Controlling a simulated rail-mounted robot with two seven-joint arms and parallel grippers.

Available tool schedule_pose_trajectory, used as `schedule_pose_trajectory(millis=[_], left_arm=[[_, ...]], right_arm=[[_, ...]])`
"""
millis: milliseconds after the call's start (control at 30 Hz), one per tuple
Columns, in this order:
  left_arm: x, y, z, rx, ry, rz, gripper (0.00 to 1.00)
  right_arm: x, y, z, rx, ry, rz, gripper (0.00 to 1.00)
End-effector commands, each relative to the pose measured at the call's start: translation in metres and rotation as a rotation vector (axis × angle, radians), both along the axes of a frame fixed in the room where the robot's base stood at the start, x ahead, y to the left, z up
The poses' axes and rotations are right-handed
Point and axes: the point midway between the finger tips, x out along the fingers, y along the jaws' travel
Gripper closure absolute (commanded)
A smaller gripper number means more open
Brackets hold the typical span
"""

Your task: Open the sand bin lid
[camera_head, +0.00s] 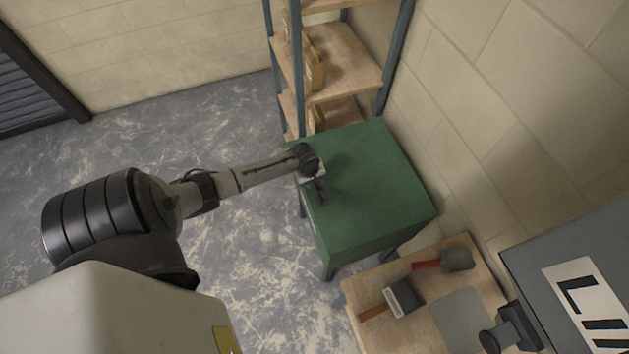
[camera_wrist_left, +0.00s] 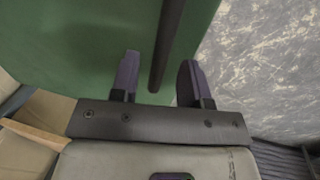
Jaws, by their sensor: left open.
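The green sand bin (camera_head: 375,195) stands on legs against the wall, its lid lying flat and closed. My left arm reaches in from the left, and my left gripper (camera_head: 318,186) is over the bin's left edge. In the left wrist view, the gripper (camera_wrist_left: 159,62) is open, with the green lid (camera_wrist_left: 75,40) beyond it. A dark bar (camera_wrist_left: 166,42), apparently the lid's handle, runs between the two fingers without clearly touching either. In the head view the wrist hides most of the handle. My right gripper is not in view.
A wooden table (camera_head: 355,293) with a red-handled mallet (camera_head: 457,260), a brush (camera_head: 403,298) and a grey plate (camera_head: 462,322) stands right of the bin. A grey labelled box (camera_head: 540,255) is at the far right. Shelves (camera_head: 345,62) stand behind. Floor left of the bin is clear.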

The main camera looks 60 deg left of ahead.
Motion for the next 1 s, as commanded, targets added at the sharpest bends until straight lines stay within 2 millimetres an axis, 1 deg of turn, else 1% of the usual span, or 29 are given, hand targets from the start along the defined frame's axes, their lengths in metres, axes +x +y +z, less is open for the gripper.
schedule_pose_trajectory(millis=[133,433,867,1000], left_arm=[[0.0013,-0.0003,-0.0053,0.000,0.000,0.000,0.58],[0.0014,-0.0004,-0.0058,0.000,0.000,0.000,0.58],[0.0012,-0.0003,-0.0058,0.000,0.000,0.000,0.99],[0.0011,-0.0003,-0.0058,0.000,0.000,0.000,1.00]], right_arm=[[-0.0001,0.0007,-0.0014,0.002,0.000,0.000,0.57],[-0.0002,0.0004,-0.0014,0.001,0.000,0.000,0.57],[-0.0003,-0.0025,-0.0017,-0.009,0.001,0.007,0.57],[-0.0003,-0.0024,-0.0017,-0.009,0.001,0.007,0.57]])
